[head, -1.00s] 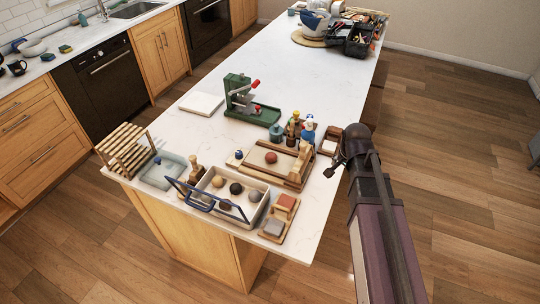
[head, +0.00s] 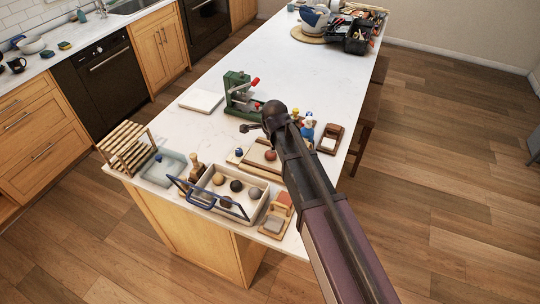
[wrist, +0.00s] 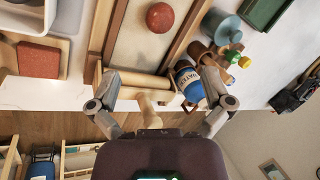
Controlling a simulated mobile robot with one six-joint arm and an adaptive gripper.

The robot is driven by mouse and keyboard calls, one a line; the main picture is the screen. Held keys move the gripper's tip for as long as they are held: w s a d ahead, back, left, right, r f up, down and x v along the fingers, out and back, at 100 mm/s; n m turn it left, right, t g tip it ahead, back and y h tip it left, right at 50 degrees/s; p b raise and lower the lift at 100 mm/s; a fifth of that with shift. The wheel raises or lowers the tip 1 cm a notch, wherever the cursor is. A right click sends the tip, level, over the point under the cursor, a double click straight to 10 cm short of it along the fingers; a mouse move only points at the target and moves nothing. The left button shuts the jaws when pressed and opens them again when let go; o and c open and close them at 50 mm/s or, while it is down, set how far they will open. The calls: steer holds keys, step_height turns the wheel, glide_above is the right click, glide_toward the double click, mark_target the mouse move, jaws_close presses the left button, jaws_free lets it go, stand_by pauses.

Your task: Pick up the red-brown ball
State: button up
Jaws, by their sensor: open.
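The red-brown ball (head: 270,155) rests on a pale board in a wooden frame (head: 250,164) on the white counter, partly beside my arm in the head view. In the wrist view the ball (wrist: 160,17) is at the top centre, beyond the fingertips. My gripper (wrist: 160,76) is open, its fingers wide apart at left and right, with nothing held. It is apart from the ball. In the head view my arm hides the right part of the frame.
A green press (head: 238,92) stands behind. Bottles (head: 307,128) and a small wooden tray (head: 330,140) are at the right. The counter's middle beyond the press is clear.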

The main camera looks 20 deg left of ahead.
stand_by(0.3)
steer(key=b, duration=0.8)
glide_toward(270, 154)
steer(key=x, duration=0.5)
steer(key=shift+w+a, duration=0.1)
steer(key=shift+a, duration=0.05)
steer(key=shift+b+x, duration=2.45)
steer(key=shift+x, duration=0.15)
steer(key=c, duration=1.2)
